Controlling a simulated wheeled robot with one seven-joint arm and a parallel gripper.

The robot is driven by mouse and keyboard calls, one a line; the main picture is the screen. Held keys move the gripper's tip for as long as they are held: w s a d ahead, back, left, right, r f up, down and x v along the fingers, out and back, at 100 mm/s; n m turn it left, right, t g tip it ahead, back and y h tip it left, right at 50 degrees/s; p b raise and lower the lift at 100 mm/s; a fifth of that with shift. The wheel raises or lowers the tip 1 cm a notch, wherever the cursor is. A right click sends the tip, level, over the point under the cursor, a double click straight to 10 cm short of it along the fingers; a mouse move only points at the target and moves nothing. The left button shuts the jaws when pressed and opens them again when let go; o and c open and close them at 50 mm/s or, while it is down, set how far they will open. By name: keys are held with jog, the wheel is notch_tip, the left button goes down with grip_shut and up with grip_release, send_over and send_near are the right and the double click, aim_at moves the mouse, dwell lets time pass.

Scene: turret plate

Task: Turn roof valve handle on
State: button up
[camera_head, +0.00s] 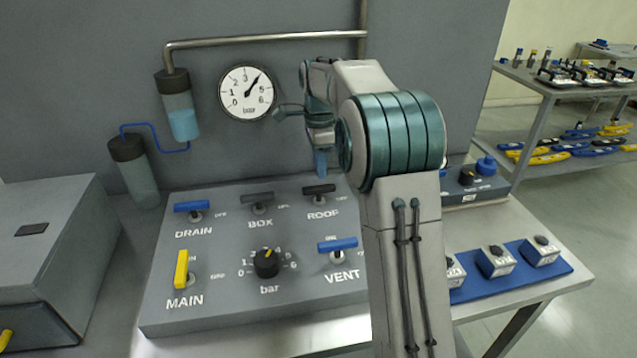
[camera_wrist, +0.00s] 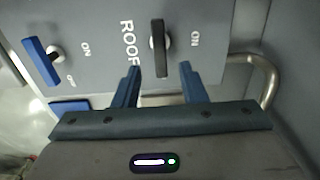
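The roof valve handle (camera_head: 319,189) is a short dark bar above the ROOF label on the grey sloped panel, lying crosswise in the head view. In the wrist view the same black handle (camera_wrist: 158,45) stands upright in the picture between the ROOF and ON markings. My gripper (camera_wrist: 160,66) is open, its two blue fingers apart. The handle's lower end shows between the fingertips there; I cannot tell whether they touch it. In the head view my gripper (camera_head: 320,165) points down just above the handle, its fingers partly hidden by the arm.
A gauge (camera_head: 246,92) and pipe (camera_head: 265,40) are behind.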

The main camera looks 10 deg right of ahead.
aim_at(319, 187)
notch_tip(319, 187, down, 6)
jog(key=shift+f, duration=0.1)
grip_shut()
